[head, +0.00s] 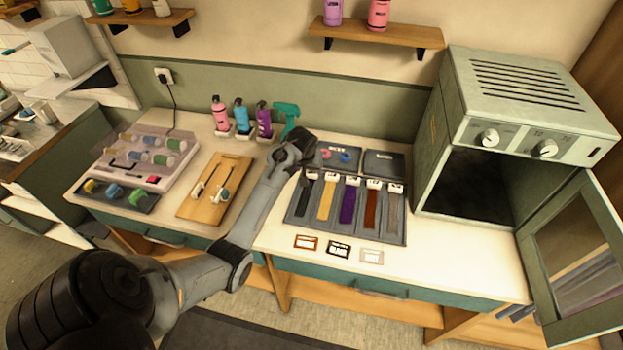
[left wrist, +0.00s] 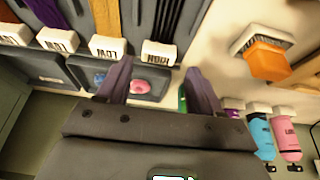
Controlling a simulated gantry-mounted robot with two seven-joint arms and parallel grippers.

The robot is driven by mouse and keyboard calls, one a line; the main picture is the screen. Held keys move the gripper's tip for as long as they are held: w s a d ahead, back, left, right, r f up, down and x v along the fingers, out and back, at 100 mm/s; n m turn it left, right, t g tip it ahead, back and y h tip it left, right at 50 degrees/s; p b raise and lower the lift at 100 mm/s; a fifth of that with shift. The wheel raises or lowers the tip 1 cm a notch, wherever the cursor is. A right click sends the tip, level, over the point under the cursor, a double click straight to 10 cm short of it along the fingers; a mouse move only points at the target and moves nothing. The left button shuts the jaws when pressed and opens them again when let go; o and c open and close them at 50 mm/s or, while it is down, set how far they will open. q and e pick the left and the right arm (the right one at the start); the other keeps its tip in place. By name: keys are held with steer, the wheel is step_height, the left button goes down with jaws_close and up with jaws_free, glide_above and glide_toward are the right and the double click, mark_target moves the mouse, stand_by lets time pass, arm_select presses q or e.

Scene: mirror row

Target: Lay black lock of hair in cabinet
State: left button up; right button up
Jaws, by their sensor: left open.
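The black lock of hair (head: 303,199) lies at the left end of a grey tray (head: 402,237), with its white tag at the back edge. In the left wrist view the black lock (left wrist: 169,20) runs up from its tag. My left gripper (head: 301,153) is above the back-left corner of the tray. Its two fingers (left wrist: 158,70) are apart and empty, near the tag. The cabinet (head: 432,138) stands at the back right with two knobs on its front. Its glazed door (head: 592,318) is swung open, and the inside looks dark. My right gripper is not in view.
Blonde (head: 327,201), purple (head: 348,206), auburn (head: 370,210) and grey (head: 393,214) locks share the tray. Behind are small dark trays (head: 384,165). Bottles (head: 241,115) and a wooden board (head: 193,206) with brushes are left. Label cards (head: 339,249) lie in front.

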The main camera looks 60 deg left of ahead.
mark_target(311, 175)
arm_select(q)
steer(key=shift+p+x, duration=0.3)
steer(key=shift+x, duration=2.5)
steer(key=shift+d, duration=0.1)
steer(key=shift+c, duration=0.5)
steer(key=c, duration=0.8)
steer(key=shift+c, duration=0.2)
